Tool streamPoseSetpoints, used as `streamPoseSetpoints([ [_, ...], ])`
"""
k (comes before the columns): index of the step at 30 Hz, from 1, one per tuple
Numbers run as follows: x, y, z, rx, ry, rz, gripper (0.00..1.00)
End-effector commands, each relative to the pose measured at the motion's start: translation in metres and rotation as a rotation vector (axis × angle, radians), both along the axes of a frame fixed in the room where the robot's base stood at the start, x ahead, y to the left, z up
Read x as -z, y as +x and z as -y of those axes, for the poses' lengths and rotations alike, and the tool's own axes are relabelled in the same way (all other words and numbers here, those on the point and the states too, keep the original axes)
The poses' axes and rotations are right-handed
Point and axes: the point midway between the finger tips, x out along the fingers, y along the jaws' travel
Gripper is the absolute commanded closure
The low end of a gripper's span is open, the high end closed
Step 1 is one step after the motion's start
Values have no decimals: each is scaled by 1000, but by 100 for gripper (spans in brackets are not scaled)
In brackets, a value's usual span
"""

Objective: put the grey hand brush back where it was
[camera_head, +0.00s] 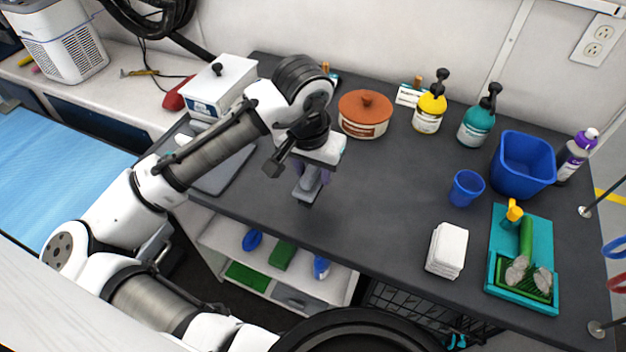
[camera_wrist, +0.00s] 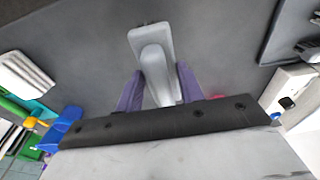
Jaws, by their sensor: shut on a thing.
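The grey hand brush (camera_head: 306,186) hangs below my gripper (camera_head: 316,168) over the dark grey table (camera_head: 360,210), left of its middle. In the wrist view, the brush (camera_wrist: 150,48) extends forward from between the two purple fingers of my gripper (camera_wrist: 160,88). The fingers are shut on its handle. The brush's head has a pale, flat rectangular end. Whether its lower end touches the table cannot be told. Its bristles are not clear in either view.
A brown-lidded pot (camera_head: 365,114), a yellow bottle (camera_head: 430,108) and a teal bottle (camera_head: 478,122) stand at the back. At right are blue tubs (camera_head: 523,165), white folded cloths (camera_head: 447,250) and a teal tray (camera_head: 508,225). A grey tray (camera_head: 222,176) lies left. The table's middle is clear.

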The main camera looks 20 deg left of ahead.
Motion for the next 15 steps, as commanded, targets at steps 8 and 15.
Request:
streamPoseSetpoints([
  [8, 31, -1, 0, -2, -1, -1, 80],
  [15, 44, 0, 0, 1, 0, 2, 80],
])
